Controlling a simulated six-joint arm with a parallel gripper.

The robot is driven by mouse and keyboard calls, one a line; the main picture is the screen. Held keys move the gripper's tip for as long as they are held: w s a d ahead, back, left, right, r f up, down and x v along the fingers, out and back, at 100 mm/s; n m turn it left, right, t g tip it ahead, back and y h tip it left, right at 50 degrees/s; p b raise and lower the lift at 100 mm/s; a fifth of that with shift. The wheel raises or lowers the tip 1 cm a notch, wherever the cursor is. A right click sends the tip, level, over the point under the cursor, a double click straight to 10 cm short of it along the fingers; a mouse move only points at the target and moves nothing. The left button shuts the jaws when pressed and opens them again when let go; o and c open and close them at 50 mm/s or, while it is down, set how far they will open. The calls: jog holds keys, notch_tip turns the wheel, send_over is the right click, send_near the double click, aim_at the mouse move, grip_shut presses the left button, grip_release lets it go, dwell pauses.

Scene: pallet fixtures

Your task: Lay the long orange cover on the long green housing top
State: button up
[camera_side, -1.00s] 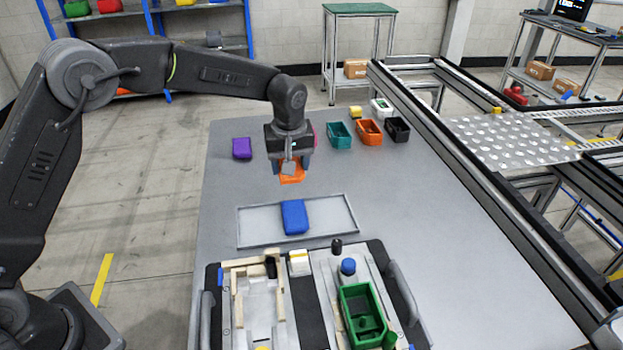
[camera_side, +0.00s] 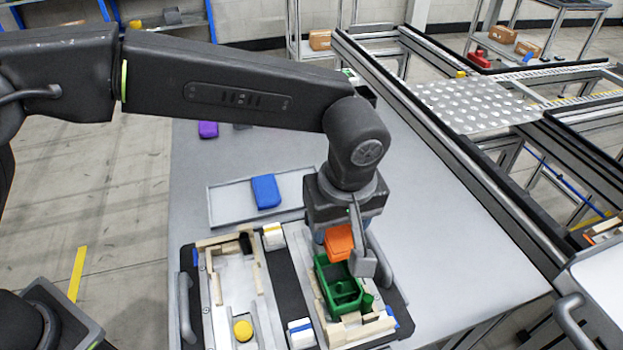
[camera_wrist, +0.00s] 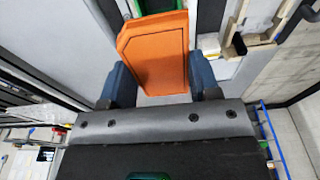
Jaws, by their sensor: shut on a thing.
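The orange cover (camera_side: 339,242) is held in my gripper (camera_side: 342,240), above the far end of the green housing. In the wrist view the cover (camera_wrist: 154,52) sits between the two blue fingers of my gripper (camera_wrist: 161,85). The long green housing (camera_side: 345,288) stands open-topped in the right-hand fixture of the pallet (camera_side: 283,308). In the side view my wrist and gripper hide its far end. A small strip of green (camera_wrist: 153,5) shows beyond the cover in the wrist view. I cannot tell whether the cover touches the housing.
A blue cover (camera_side: 266,191) lies in a grey tray (camera_side: 225,210) behind the pallet. A purple piece (camera_side: 208,130) lies farther back. Pallet handles (camera_side: 186,307) stand up at the sides. The table's right part is clear.

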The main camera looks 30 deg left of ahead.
aim_at(344, 244)
jog(key=shift+s+d+r, duration=0.1)
jog(key=shift+s+d, duration=0.95)
jog(key=shift+s, duration=0.15)
jog(key=shift+f, duration=3.05)
jog(key=shift+f, duration=0.8)
jog(key=o, duration=1)
jog(key=shift+r, duration=0.1)
jog(key=r, duration=0.4)
jog(key=s+d+r, duration=0.1)
jog(key=r, duration=0.8)
jog(key=shift+s+d+r, duration=0.2)
jog(key=shift+s+r, duration=0.05)
jog(key=shift+r, duration=0.05)
